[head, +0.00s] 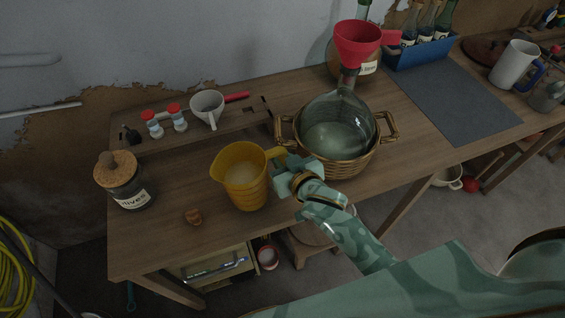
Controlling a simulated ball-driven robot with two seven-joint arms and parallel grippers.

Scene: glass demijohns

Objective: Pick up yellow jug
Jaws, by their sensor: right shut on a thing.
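The yellow jug (247,178) is upright at the middle front of the wooden table, with its handle toward the right. My right gripper (281,162) is at the jug's right side, shut on its handle. The fingertips and part of the handle are hard to make out. I cannot tell whether the jug's base touches the table. My left gripper is not in view.
A glass demijohn (340,122) sits in a wicker basket (346,167) close to the right of my gripper. A red funnel (357,44) stands behind. The grey mat (450,101) is clear.

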